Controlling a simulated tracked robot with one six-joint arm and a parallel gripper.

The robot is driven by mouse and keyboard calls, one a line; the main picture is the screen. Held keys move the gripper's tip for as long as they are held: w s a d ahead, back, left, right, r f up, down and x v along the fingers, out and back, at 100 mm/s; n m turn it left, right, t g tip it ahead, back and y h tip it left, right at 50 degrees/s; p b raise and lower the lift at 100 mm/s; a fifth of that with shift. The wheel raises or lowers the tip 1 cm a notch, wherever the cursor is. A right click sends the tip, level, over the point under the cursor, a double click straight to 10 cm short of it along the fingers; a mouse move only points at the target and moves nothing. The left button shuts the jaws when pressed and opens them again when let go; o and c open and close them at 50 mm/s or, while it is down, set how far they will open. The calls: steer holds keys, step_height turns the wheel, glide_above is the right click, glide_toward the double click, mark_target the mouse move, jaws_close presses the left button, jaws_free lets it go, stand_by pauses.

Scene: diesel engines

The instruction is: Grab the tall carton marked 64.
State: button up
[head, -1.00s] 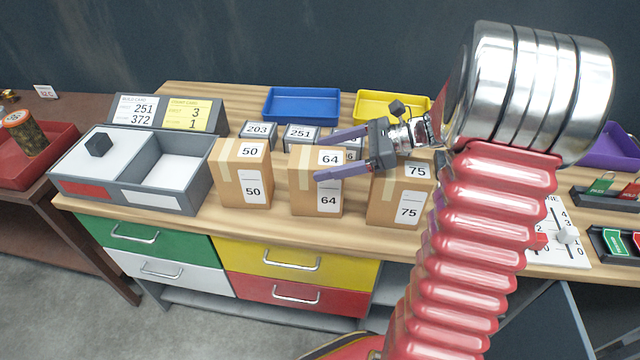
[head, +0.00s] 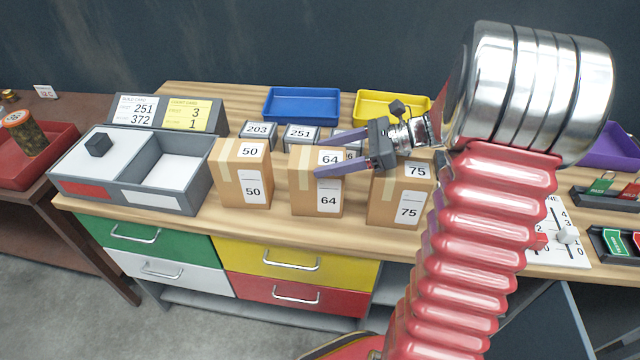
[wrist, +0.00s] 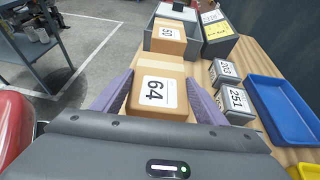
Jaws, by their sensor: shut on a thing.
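The tall carton marked 64 (head: 316,199) is a brown cardboard box standing upright on the wooden bench, between cartons 50 and 75. My gripper (head: 328,156) reaches in from the right with its purple fingers around the carton's upper part, one in front and one behind. The carton appears to rest on the bench.
Carton 50 (head: 242,180) stands close on the left and carton 75 (head: 400,200) on the right. Small grey boxes marked 203 (head: 258,130) and 251 (head: 300,133) stand behind. A blue tray (head: 302,119) and a yellow tray (head: 372,122) lie at the back. A grey divided tray (head: 190,208) is at the left.

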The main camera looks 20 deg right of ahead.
steer(key=shift+c, duration=0.9)
steer(key=shift+r, duration=0.1)
